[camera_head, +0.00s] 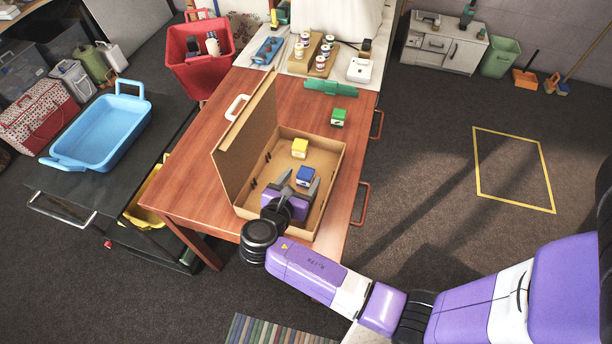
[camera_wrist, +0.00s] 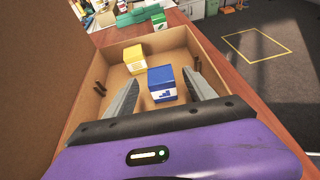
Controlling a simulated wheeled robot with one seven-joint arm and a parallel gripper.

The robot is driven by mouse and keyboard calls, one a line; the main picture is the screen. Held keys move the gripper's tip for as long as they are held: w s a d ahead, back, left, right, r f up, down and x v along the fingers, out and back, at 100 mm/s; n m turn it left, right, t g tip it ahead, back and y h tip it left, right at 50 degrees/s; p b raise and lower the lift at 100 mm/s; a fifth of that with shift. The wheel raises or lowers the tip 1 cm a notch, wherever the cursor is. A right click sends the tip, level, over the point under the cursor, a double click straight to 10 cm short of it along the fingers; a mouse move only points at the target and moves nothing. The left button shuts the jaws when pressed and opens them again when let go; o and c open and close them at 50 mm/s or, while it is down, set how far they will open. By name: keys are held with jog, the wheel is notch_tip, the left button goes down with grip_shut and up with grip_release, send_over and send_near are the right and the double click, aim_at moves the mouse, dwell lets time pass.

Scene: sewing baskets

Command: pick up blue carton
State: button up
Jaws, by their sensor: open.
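The blue carton (camera_head: 305,176) stands inside an open brown cardboard box (camera_head: 330,190) on the wooden table. In the wrist view the blue carton (camera_wrist: 162,84) has a white label low on its front and lies ahead, between the lines of my two fingers. My gripper (camera_head: 299,184) is open and reaches into the box from its near side. In the wrist view the fingers (camera_wrist: 160,86) are apart on either side of the carton; I cannot tell whether they touch it. A yellow carton (camera_head: 300,147) stands behind it, to the left.
The box's raised lid (camera_head: 246,140) stands along the left side. A green carton (camera_head: 338,117) is on the table beyond the box, near a green tray-like piece (camera_head: 330,88). Jars on a wooden rack (camera_head: 318,62) stand at the back. Bare tabletop (camera_head: 195,180) lies left of the lid.

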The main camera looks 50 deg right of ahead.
aim_at(309, 168)
jog(key=shift+x, duration=3.35)
jog(key=shift+c, duration=0.4)
grip_shut()
